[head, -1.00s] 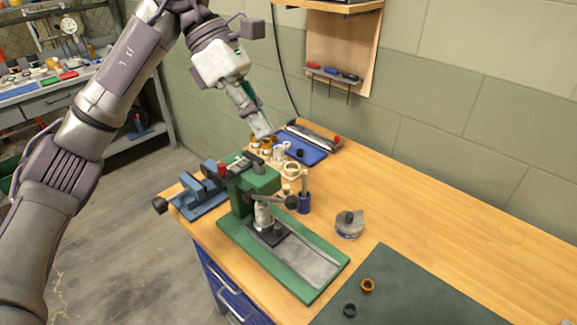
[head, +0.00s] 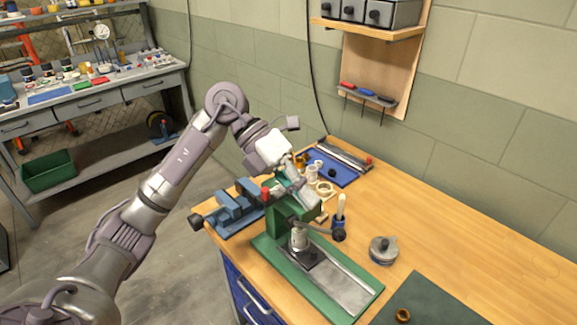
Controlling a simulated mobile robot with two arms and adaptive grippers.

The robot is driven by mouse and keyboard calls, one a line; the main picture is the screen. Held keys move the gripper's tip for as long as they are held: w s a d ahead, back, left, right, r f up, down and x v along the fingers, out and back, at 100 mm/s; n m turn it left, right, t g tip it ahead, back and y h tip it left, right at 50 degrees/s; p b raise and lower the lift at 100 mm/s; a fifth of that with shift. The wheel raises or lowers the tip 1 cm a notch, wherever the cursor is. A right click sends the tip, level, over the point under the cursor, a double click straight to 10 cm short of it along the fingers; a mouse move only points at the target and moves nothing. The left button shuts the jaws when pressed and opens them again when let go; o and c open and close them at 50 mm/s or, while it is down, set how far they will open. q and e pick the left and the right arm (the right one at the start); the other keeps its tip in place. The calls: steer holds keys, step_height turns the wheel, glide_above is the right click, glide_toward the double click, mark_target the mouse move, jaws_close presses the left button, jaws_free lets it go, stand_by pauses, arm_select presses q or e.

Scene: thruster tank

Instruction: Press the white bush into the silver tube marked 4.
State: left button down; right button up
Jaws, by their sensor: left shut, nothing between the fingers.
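A small silver cylinder (head: 299,240) stands upright on the dark plate of the green press (head: 284,210), under its head. It may be the silver tube; no number 4 can be read on it. I cannot make out a white bush on it. Pale ring-shaped parts (head: 325,188) stand behind the press, and I cannot tell whether one is the bush. My left gripper (head: 313,200) is shut and empty, pointing down at the top of the press head; I cannot tell whether it touches. It hides part of the head. My right gripper is not in view.
The press lever ends in a black knob (head: 339,235). A blue vise (head: 236,208) stands left of the press. A blue holder with a pale-handled tool (head: 340,213), a round grey part (head: 383,250) and a brass ring (head: 403,315) lie right.

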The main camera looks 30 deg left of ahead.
mark_target(331, 233)
arm_select(q)
steer(key=p+x, duration=0.1)
steer(key=x, duration=0.4)
steer(key=shift+d+f+p, duration=0.15)
steer(key=shift+p, duration=0.15)
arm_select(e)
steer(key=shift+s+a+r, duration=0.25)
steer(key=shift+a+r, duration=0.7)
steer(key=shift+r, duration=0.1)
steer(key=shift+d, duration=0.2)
arm_select(q)
steer(key=shift+s+d+f+b, duration=0.15)
steer(key=shift+d+f+b, duration=0.15)
steer(key=shift+f+b, duration=0.35)
steer(key=shift+s+f, duration=0.1)
steer(key=shift+d, duration=0.1)
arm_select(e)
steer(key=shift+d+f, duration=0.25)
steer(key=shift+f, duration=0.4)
